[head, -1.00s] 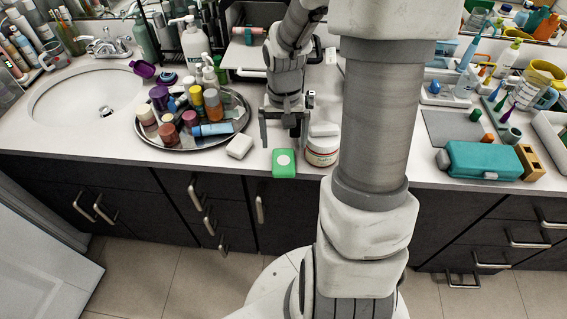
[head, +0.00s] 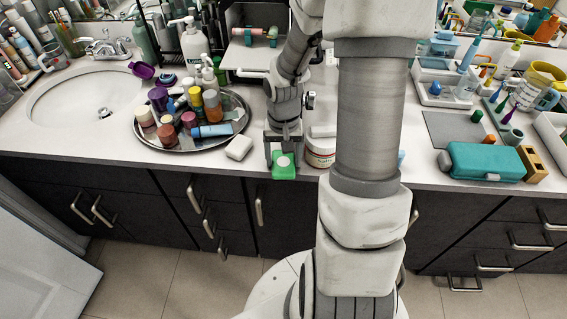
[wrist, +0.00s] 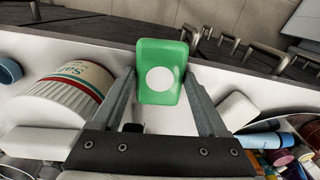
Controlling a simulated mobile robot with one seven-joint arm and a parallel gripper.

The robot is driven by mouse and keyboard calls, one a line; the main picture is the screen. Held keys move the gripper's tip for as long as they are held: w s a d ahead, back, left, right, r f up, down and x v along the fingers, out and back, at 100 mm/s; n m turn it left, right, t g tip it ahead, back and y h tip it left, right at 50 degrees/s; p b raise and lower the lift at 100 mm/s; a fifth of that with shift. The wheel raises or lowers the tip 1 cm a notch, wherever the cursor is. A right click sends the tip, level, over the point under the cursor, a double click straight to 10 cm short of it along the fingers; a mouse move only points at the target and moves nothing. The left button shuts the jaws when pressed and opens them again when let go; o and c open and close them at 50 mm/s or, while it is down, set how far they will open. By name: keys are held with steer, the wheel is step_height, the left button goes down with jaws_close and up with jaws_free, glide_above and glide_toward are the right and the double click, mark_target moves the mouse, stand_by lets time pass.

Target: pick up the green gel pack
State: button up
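The green gel pack (head: 284,171), a small rounded green block with a white round spot, is at the counter's front edge in the head view. In the wrist view the green gel pack (wrist: 162,55) fills the space between the two fingers. My gripper (head: 283,160) is low over the counter, with one finger on each side of the pack. In the wrist view my gripper (wrist: 161,75) has its fingers close against the pack's sides, with no clear gap. I cannot see the pack lifted off the counter.
A white jar (head: 320,152) stands just right of the pack. A white soap-like block (head: 239,147) lies to its left, beside a round tray (head: 177,145) of bottles. A teal case (head: 484,161) is farther right. The counter edge drops off in front.

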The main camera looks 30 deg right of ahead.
steer(key=c, duration=0.9)
